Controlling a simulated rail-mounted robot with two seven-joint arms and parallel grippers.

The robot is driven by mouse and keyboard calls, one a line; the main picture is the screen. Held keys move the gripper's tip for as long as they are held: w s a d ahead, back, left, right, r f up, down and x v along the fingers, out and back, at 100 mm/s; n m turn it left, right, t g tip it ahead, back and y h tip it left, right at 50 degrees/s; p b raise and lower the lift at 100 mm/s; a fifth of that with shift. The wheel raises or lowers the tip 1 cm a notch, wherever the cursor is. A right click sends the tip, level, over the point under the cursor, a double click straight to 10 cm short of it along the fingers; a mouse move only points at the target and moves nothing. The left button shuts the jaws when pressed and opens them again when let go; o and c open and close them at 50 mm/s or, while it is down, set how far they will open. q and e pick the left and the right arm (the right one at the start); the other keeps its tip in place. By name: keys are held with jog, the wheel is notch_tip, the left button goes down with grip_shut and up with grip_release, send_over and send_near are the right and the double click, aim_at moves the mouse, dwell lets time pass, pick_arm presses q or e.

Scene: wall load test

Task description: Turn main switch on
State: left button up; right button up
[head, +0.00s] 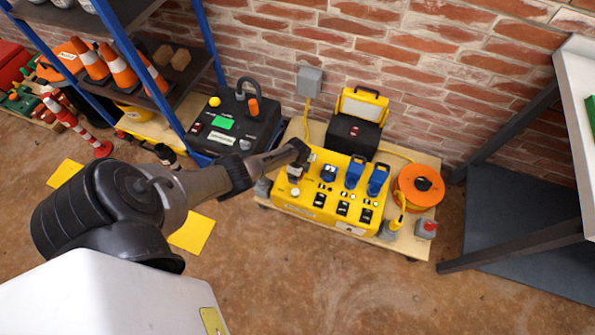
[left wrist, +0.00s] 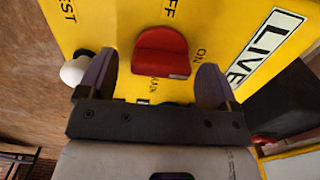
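The main switch is a red rounded knob (left wrist: 161,52) on a yellow panel, marked OFF above, ON at its right and MAIN below in the left wrist view. My left gripper (left wrist: 154,80) is open, with one dark finger on each side of the knob and a gap to both. In the head view my left gripper (head: 297,166) is over the left end of the yellow box (head: 318,205); it largely hides the switch there. My right gripper is not in view.
A white knob (left wrist: 74,70) sits left of the fingers. The box has blue plugs (head: 355,172) and stands on a cart with an orange cable reel (head: 418,187). A black unit (head: 235,125) stands to the left, a brick wall (head: 400,60) behind.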

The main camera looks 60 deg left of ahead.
pick_arm(q)
jog(key=shift+r, duration=0.15)
notch_tip(320, 180, up, 14)
jog(key=p, duration=1)
jog(key=shift+f, duration=0.25)
